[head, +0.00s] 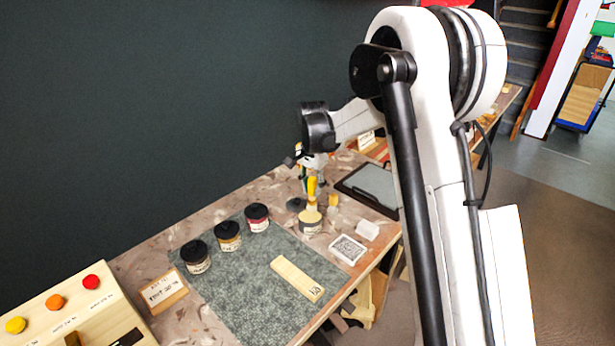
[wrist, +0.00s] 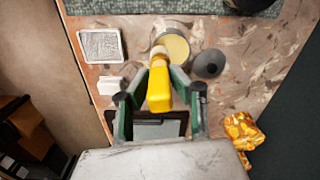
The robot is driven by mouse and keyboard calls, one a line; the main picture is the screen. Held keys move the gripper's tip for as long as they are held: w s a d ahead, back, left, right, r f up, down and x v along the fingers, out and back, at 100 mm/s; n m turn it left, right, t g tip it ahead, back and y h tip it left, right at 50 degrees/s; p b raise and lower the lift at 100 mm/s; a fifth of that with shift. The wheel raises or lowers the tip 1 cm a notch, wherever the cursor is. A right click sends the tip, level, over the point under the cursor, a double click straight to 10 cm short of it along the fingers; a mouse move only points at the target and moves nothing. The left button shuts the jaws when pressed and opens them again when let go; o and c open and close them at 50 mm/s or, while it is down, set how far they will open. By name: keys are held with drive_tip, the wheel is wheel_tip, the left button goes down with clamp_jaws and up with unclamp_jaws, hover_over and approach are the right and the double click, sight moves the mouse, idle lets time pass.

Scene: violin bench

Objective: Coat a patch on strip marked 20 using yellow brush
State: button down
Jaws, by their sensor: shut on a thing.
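My gripper (head: 314,177) is shut on the yellow brush (head: 312,188), which points down at an open jar (head: 311,226) with pale yellow contents. In the wrist view the yellow handle (wrist: 158,92) sits between my fingers (wrist: 156,100), and its pale tip end overlaps the rim of the jar (wrist: 175,46). I cannot tell whether the bristles touch the contents. A pale wooden strip (head: 295,277) lies on the grey mat with a number label at its near end, too small to read surely.
Three dark-lidded jars (head: 228,236) stand along the mat (head: 255,290). A loose dark lid (wrist: 208,63) lies beside the open jar. A framed pad (head: 347,249) and white block (head: 367,230) are right of the mat. A button box (head: 75,310) and small sign (head: 163,291) stand left.

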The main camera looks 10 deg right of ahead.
drive_tip(key=shift+w+f+m+b, duration=0.35)
drive_tip(key=shift+w+f, duration=0.15)
drive_tip(key=shift+f, duration=0.35)
drive_tip(key=shift+w+f+m+b, duration=0.3)
drive_tip(key=shift+w+f, duration=0.15)
drive_tip(key=shift+f, duration=0.45)
drive_tip(key=shift+w+f+m+b, duration=0.35)
drive_tip(key=shift+w+f, duration=0.15)
drive_tip(key=shift+f, duration=0.35)
drive_tip(key=shift+f+b, duration=0.55)
drive_tip(key=shift+b, duration=0.1)
idle(1.4)
drive_tip(key=shift+r, duration=0.1)
wheel_tip(320, 180, up, 7)
drive_tip(key=p, duration=0.2)
idle(0.7)
drive_tip(key=shift+d, duration=0.1)
idle(0.3)
